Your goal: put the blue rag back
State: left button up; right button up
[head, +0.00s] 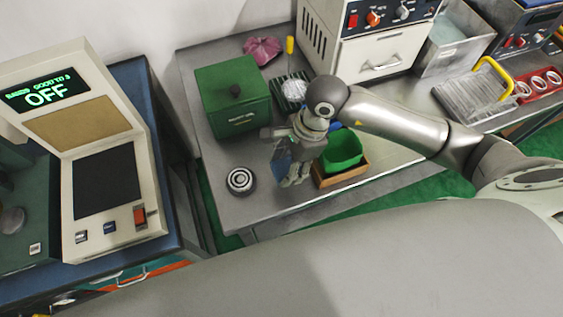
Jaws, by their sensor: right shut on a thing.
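The blue rag (281,165) hangs at my right gripper (291,178), partly hidden by it. My right arm comes in from the right, and its gripper is shut on the rag over the steel bench (215,178). The rag is just left of a green bin (345,147). Whether the rag touches the bench cannot be told. My left gripper is not in view.
A green box (226,92), a ringed metal disc (240,180) and a pink cloth (262,50) are on the bench. The green bin sits in a wooden tray (342,178). A white cabinet (372,62) stands behind. The bench's front left is mostly clear.

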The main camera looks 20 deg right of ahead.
aim_at(281, 162)
jog(key=w+f, duration=0.3)
jog(key=shift+a+f+p, duration=0.2)
jog(key=shift+f+p, duration=0.1)
jog(key=shift+w+f, duration=0.2)
jog(key=shift+f, duration=0.15)
notch_tip(281, 162, down, 2)
jog(key=shift+f+p, duration=0.1)
jog(key=shift+p, duration=0.65)
jog(key=shift+f, duration=0.25)
jog(key=shift+f, duration=0.1)
jog(key=shift+f, duration=0.1)
jog(key=o, duration=0.9)
